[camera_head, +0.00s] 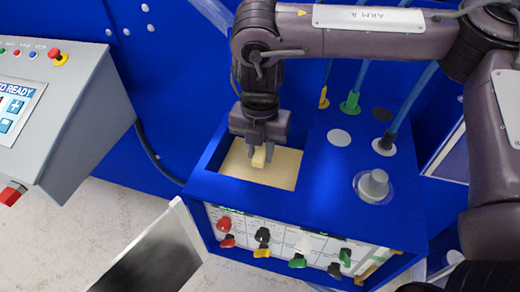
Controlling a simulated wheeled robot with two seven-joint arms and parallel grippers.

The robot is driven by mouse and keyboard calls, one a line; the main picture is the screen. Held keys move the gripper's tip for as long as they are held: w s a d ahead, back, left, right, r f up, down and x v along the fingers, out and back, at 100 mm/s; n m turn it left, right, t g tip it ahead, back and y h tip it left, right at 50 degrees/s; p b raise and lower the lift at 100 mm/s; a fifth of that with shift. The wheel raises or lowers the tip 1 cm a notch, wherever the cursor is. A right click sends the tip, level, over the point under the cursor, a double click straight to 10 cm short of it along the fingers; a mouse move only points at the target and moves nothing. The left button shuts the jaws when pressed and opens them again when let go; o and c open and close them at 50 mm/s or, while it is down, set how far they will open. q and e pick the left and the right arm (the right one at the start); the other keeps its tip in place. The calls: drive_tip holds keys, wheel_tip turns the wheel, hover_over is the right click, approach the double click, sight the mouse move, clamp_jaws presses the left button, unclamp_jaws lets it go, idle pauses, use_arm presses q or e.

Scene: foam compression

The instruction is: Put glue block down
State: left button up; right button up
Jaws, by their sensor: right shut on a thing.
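The glue block (259,158) is a small pale yellow block. My right gripper (262,147) points down and is shut on it. The block is over a rectangular pale yellow surface (284,168) in a recess on top of the blue machine (322,190). I cannot tell whether the block touches that surface. My left gripper is not in view.
A grey cylindrical knob (374,184) stands on the machine top to the right. The machine's front panel holds several coloured knobs. A grey control console (70,110) with a screen stands at the left. A dark panel (155,262) stands at the lower left.

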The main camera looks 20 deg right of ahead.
drive_tip(key=shift+w+f, duration=0.15)
drive_tip(key=shift+f, duration=0.25)
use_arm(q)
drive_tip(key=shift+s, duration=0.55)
use_arm(e)
drive_tip(key=shift+f, duration=0.6)
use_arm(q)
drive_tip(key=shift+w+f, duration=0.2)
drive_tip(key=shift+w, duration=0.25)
use_arm(e)
drive_tip(key=o, duration=0.9)
drive_tip(key=shift+o, duration=0.2)
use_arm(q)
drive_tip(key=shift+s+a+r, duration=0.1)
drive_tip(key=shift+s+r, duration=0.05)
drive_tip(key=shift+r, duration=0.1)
use_arm(e)
wheel_tip(320, 180, up, 13)
drive_tip(key=shift+r, duration=0.15)
